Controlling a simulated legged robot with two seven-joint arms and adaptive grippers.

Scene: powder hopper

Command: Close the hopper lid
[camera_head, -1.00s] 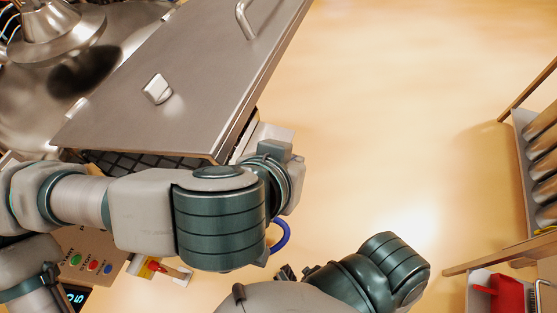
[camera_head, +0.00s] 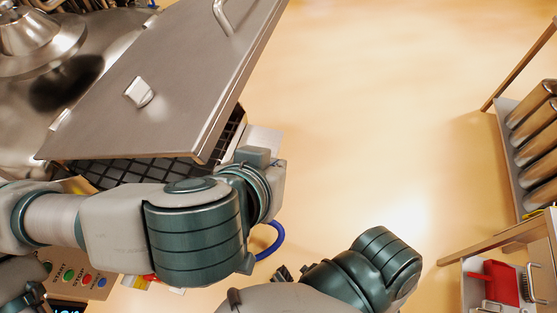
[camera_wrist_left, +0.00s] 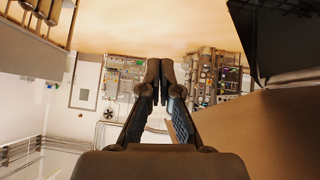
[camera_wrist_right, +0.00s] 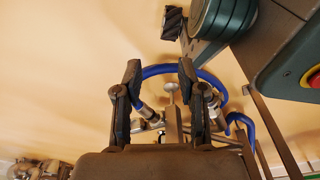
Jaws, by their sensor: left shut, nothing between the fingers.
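The hopper lid (camera_head: 165,85) is a flat steel plate with a bar handle (camera_head: 222,15) near its top and a small latch plate (camera_head: 139,92) on its face. It stands tilted, with the dark grid (camera_head: 150,170) of the hopper showing below its near edge. My left wrist is beside the lid's near right corner in the head view; its fingertips are hidden there. In the left wrist view my left gripper (camera_wrist_left: 160,75) is shut and empty. In the right wrist view my right gripper (camera_wrist_right: 160,75) is open and empty, with a blue hose (camera_wrist_right: 155,70) behind its fingers.
A control panel (camera_head: 85,280) with coloured buttons is at the lower left, partly behind my left arm. A steel cone-shaped part (camera_head: 35,35) is at the upper left. A rack of metal cylinders (camera_head: 535,130) and a red scoop (camera_head: 495,283) are on the right. The floor between is clear.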

